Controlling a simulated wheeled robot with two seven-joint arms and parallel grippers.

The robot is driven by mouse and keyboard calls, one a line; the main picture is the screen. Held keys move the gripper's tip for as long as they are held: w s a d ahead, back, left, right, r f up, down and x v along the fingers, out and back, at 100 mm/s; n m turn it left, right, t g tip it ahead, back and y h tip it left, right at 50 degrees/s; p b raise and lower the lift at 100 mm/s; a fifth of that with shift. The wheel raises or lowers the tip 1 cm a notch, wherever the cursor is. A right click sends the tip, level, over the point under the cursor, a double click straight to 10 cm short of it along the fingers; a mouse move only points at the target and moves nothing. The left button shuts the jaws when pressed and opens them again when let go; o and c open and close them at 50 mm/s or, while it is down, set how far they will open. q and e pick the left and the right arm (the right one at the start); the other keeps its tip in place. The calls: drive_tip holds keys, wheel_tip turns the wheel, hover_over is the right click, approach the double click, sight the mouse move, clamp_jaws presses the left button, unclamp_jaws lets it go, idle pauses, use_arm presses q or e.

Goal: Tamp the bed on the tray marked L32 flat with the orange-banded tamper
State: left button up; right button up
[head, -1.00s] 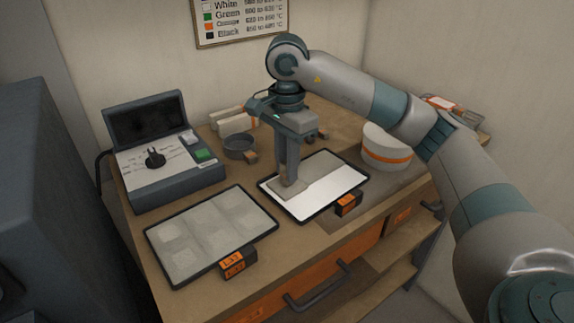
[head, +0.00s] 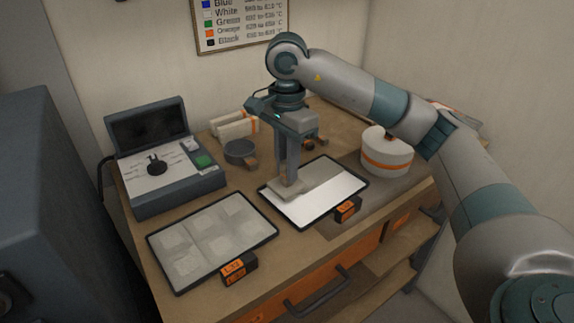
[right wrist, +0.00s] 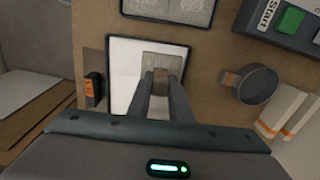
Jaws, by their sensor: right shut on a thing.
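My right gripper (head: 287,180) is shut on a small brown block, which seems to be the handle of a flat grey tool (head: 283,193). The tool is low over the left part of the right tray (head: 335,204), and contact is unclear. The right wrist view shows the brown block (right wrist: 160,76) between the fingers, above a grey textured square (right wrist: 163,61). The right tray's tag (head: 348,208) is unreadable. The left tray (head: 213,236) holds several grey patches; its orange tag (head: 233,268) looks like L32 or L33. I see no orange band on the held tool. My left gripper is not in view.
A white round container (head: 386,148) with an orange band stands right of the right tray. A grey cup (head: 239,152) and white orange-banded blocks (head: 235,130) stand behind. A control box (head: 165,170) is at left. My right arm spans the right side.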

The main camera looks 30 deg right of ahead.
drive_tip(key=shift+d, duration=0.1)
drive_tip(key=shift+w+d+b, duration=0.15)
drive_tip(key=shift+d+b, duration=0.15)
drive_tip(key=shift+d, duration=0.55)
drive_tip(key=shift+w+d+b, duration=0.2)
drive_tip(key=shift+d, duration=0.9)
drive_tip(key=shift+w+d+b, duration=0.15)
drive_tip(key=shift+d+b, duration=0.05)
drive_tip(key=shift+d, duration=0.85)
drive_tip(key=shift+f+b, duration=0.65)
drive_tip(key=shift+f, duration=0.15)
drive_tip(key=shift+f, duration=0.3)
drive_tip(key=shift+r, duration=0.1)
drive_tip(key=shift+r+p, duration=0.6)
drive_tip(key=shift+r, duration=0.45)
drive_tip(key=shift+d, duration=0.1)
